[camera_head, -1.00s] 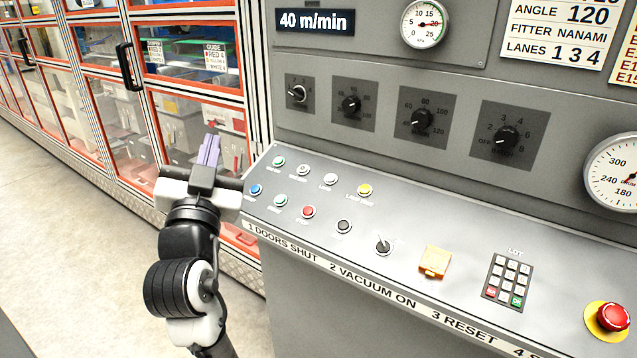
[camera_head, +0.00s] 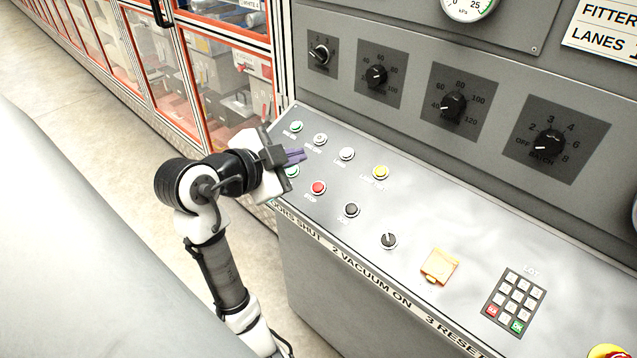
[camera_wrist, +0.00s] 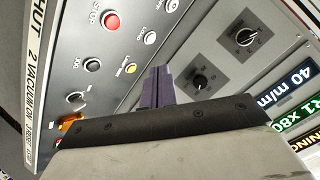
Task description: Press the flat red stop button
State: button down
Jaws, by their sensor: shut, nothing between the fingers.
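The flat red stop button (camera_head: 318,188) sits on the sloped grey console (camera_head: 420,215), with a STOP label below it. It also shows in the wrist view (camera_wrist: 111,20), at the upper left, label beside it. My gripper (camera_head: 298,156) is over the left end of the console, up and to the left of the red button, and apart from it. Its purple fingers are shut and empty, and point right in the head view. In the wrist view the fingers (camera_wrist: 157,82) show below and right of the button. My gripper hides part of the button rows at the left.
A green button (camera_head: 292,171), a black button (camera_head: 351,209) and a yellow button (camera_head: 380,172) are near the red one. A black knob (camera_head: 389,240), an orange cover (camera_head: 439,265) and a keypad (camera_head: 515,300) lie further right. A red emergency knob (camera_head: 612,352) is at the corner.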

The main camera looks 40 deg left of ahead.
aim_at(318, 187)
jog(key=shift+f, duration=0.1)
jog(key=w+f+b, duration=0.1)
jog(key=f, duration=0.1)
jog(key=w+f+b, duration=0.1)
jog(key=f+b, duration=0.1)
jog(key=w+f+b, duration=0.1)
jog(key=f+b, duration=0.1)
jog(key=f, duration=0.1)
jog(key=shift+d, duration=0.15)
jog(key=shift+w+f+b, duration=0.3)
jog(key=shift+f+b, duration=0.05)
jog(key=shift+f, duration=0.1)
jog(key=shift+f, duration=0.1)
dwell(1.5)
jog(key=shift+w+f+b, duration=0.15)
jog(key=shift+f+b, duration=0.15)
jog(key=shift+b, duration=0.2)
jog(key=shift+w+f+b, duration=0.15)
jog(key=shift+f+b, duration=0.3)
dwell(0.5)
dwell(0.3)
jog(key=shift+s+r+p, duration=0.3)
jog(key=shift+r+p, duration=0.2)
jog(key=shift+r, duration=0.3)
